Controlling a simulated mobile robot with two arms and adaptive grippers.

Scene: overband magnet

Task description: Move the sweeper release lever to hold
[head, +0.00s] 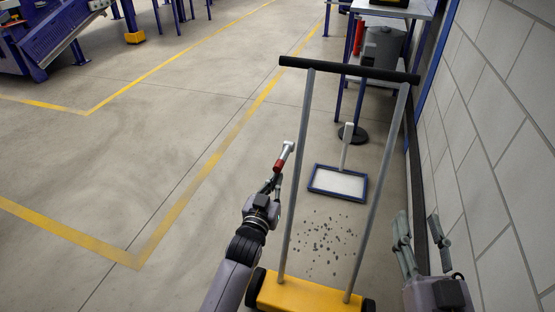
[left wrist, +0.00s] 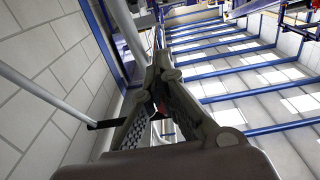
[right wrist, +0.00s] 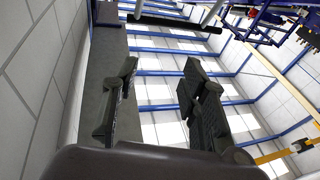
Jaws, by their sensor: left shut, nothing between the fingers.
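The magnetic sweeper has a yellow base (head: 310,294), two grey poles and a black crossbar (head: 348,70). A short lever with a red band and a silver end (head: 284,157) shows beside its left pole; I take it for the release lever. My left gripper (head: 274,182) is just below the red band, fingers shut and empty; whether it touches the lever is unclear. In the left wrist view its fingertips (left wrist: 160,92) meet, with a bit of red between or behind them. My right gripper (head: 420,238) is open and empty, right of the right pole (head: 382,180).
Dark metal bits (head: 324,243) lie scattered on the floor behind the sweeper base. A blue-rimmed white tray (head: 338,182) lies beyond them. A block wall (head: 500,130) is close on the right. The floor to the left is open, with yellow lines.

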